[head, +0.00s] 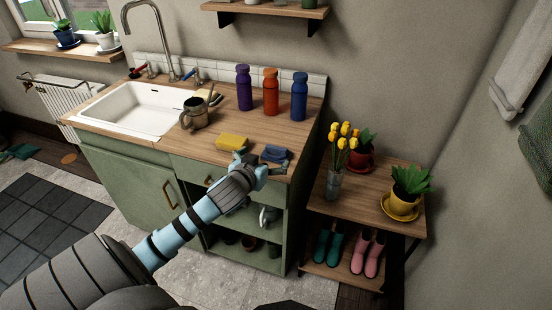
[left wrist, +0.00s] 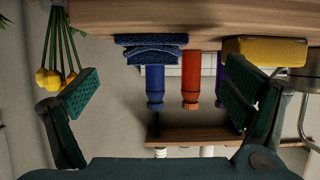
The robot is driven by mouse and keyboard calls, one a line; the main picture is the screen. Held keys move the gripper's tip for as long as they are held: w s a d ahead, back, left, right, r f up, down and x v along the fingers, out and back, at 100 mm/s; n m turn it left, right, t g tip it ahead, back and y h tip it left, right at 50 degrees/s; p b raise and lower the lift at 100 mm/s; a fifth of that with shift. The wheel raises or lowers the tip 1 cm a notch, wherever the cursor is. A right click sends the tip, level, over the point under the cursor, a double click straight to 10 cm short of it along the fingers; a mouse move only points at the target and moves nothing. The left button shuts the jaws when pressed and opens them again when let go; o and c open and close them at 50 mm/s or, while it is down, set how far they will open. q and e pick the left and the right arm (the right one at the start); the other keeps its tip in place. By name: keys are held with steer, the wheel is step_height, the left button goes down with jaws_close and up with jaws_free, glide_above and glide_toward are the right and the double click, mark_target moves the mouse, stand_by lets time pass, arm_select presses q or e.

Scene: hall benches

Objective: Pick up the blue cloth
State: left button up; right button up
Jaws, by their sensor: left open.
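The blue cloth (head: 276,153) lies folded near the front edge of the wooden worktop, right of the yellow sponge (head: 232,142). The left wrist view is upside down and shows the cloth (left wrist: 152,46) as a folded, textured stack. My left gripper (head: 257,164) is at the worktop's front edge, just in front of the cloth. Its fingers (left wrist: 160,97) are open with nothing between them, and the cloth lies ahead, between their lines. It appears apart from both fingers. The sponge (left wrist: 265,50) is near one finger in the wrist view. My right gripper is not in view.
Purple (head: 244,87), red (head: 270,91) and blue (head: 299,96) bottles stand behind the cloth. A lower side table (head: 345,204) with yellow tulips (head: 344,135) is at the right.

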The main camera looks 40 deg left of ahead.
mark_target(275, 152)
arm_select(q)
steer(key=x, duration=0.1)
steer(key=b+x, duration=0.1)
steer(key=x, duration=0.1)
steer(key=d+x, duration=0.1)
steer(key=x, duration=0.1)
steer(key=shift+w+a+r+b, duration=0.1)
steer(key=shift+w+r+b, duration=0.15)
steer(key=shift+w, duration=0.2)
steer(key=shift+w+a+f, duration=0.15)
steer(key=shift+w, duration=0.2)
steer(key=shift+s, duration=0.1)
steer(key=c, duration=1.3)
